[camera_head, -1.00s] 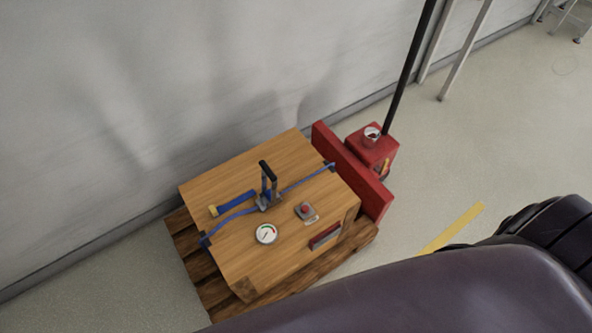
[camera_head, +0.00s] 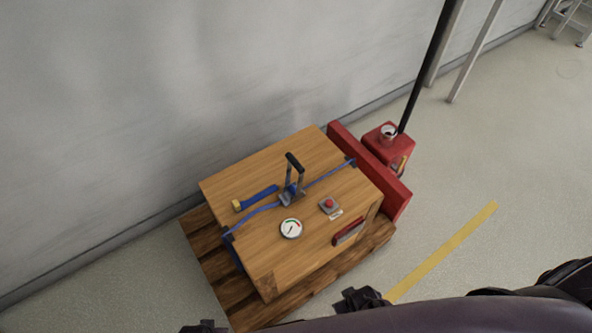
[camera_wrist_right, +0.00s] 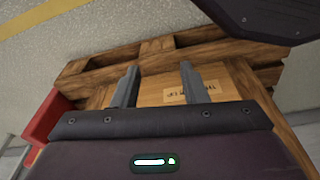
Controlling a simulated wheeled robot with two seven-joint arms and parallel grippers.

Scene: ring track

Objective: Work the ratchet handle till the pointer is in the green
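The ratchet handle (camera_head: 294,172) stands upright on the wooden crate (camera_head: 318,155), black-gripped with metal arms over a ratchet body (camera_head: 289,198). A blue strap (camera_head: 325,178) runs through the ratchet across the crate top. The round white gauge (camera_head: 291,229) sits in front of it. Its dark pointer seems to point lower left, away from the coloured arc, but it is small. My right gripper (camera_wrist_right: 158,82) is open and empty in the right wrist view, with a labelled crate face (camera_wrist_right: 190,92) beyond its fingers. My left gripper cannot be made out in either view.
The crate rests on a wooden pallet (camera_head: 213,263) on a red pallet truck (camera_head: 372,172) with a tall dark handle. A wall stands close behind. Open floor with a yellow line (camera_head: 445,250) lies right.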

